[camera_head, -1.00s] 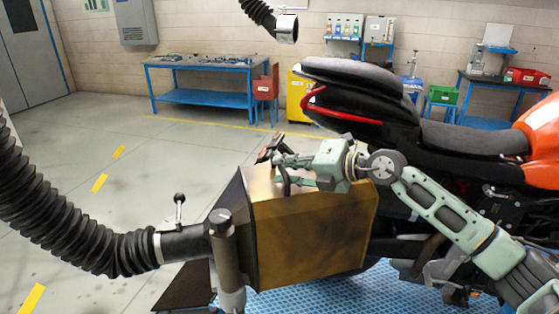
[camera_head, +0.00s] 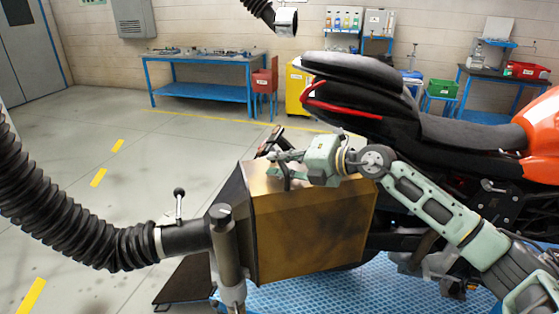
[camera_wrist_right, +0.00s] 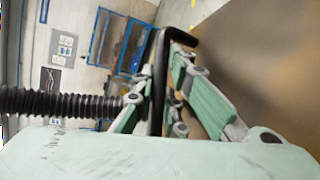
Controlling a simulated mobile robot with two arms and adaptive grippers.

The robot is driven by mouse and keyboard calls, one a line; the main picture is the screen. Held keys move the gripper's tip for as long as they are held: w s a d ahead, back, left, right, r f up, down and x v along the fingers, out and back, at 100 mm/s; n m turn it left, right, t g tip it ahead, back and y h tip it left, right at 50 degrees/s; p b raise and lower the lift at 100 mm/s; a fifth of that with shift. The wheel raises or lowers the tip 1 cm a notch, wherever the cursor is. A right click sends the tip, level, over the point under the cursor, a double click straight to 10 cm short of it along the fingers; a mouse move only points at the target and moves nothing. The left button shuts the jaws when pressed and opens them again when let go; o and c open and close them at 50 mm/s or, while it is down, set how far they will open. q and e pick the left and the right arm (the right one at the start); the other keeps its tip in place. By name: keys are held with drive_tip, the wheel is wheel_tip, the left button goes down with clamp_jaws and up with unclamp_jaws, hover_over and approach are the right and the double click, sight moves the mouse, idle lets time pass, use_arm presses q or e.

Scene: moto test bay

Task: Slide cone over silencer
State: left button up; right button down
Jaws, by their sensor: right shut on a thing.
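The cone is a large brass-coloured, box-like hood (camera_head: 315,230) in the middle of the head view, beside the rear of the motorcycle (camera_head: 440,135). Its narrow left end joins a dark pipe. My right gripper (camera_head: 281,168) is at the cone's upper edge and shut on its black handle. In the right wrist view, the fingers (camera_wrist_right: 172,98) close around the black handle bar (camera_wrist_right: 160,80), with the brown cone wall (camera_wrist_right: 275,65) alongside. The silencer cannot be made out; the cone hides that area, so I cannot tell how they overlap. My left gripper is out of view.
A thick black corrugated hose (camera_head: 55,215) runs from the left to the cone's pipe. A grey post (camera_head: 228,255) stands by the cone's left end. A blue grated platform (camera_head: 325,290) lies beneath. A blue workbench (camera_head: 205,92) stands far back; the left floor is open.

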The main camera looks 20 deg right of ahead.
drive_tip(key=d+b, duration=0.1)
drive_tip(key=d, duration=0.2)
drive_tip(key=d+b, duration=0.1)
drive_tip(key=shift+d+f+b, duration=0.25)
drive_tip(key=shift+f+b, duration=0.05)
drive_tip(key=shift+f, duration=0.05)
drive_tip(key=d, duration=0.3)
drive_tip(key=d+b, duration=0.1)
drive_tip(key=d, duration=0.6)
drive_tip(key=shift+s+d+r+b, duration=0.1)
drive_tip(key=shift+s+r+b, duration=0.2)
drive_tip(key=shift+b, duration=0.1)
drive_tip(key=shift+w+r, duration=0.1)
drive_tip(key=shift+r, duration=0.05)
drive_tip(key=c, duration=2.1)
unclamp_jaws()
drive_tip(key=shift+o, duration=0.3)
drive_tip(key=v, duration=1.1)
drive_tip(key=shift+f, duration=0.25)
drive_tip(key=shift+s+d+r, duration=0.25)
drive_tip(key=shift+s+d, duration=0.05)
drive_tip(key=shift+s, duration=0.15)
